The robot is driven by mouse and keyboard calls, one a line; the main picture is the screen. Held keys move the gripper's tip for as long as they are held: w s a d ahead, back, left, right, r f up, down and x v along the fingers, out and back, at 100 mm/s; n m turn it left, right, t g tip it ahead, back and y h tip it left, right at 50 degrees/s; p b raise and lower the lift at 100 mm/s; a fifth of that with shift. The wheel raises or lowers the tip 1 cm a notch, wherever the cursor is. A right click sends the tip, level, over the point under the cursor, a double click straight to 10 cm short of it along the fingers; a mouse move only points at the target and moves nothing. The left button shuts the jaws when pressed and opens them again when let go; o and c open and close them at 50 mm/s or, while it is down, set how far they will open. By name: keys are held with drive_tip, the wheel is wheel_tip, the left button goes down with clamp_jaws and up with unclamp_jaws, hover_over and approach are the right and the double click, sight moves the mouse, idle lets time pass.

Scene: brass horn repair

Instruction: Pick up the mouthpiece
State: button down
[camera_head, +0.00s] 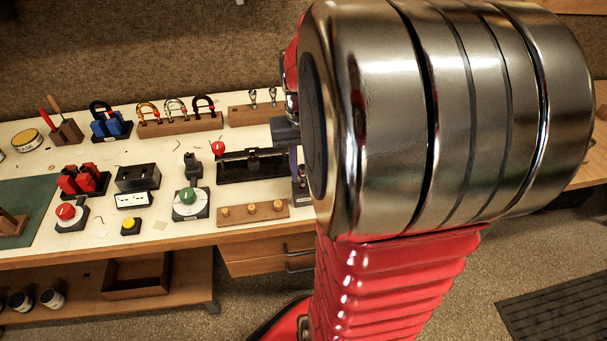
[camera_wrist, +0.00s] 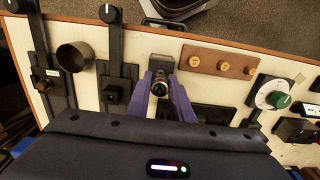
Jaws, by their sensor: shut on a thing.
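In the wrist view the mouthpiece (camera_wrist: 160,86) is a small, dark, shiny metal piece. It sits between the two purple fingers of my gripper (camera_wrist: 161,92), which is shut on it. Its lower part is hidden, and I cannot tell whether it is clear of what lies beneath. In the head view my arm covers most of the gripper and I cannot make out the mouthpiece there.
A wooden block with brass pieces (camera_head: 248,212) lies on the bench near its front edge. A green-knobbed dial unit (camera_head: 190,204) stands to its left. In the wrist view a metal cup (camera_wrist: 75,57) and black fixtures (camera_wrist: 118,80) stand left of the gripper.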

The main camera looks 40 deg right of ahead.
wheel_tip(320, 180, up, 10)
idle(0.7)
idle(0.5)
drive_tip(key=shift+r, duration=1.9)
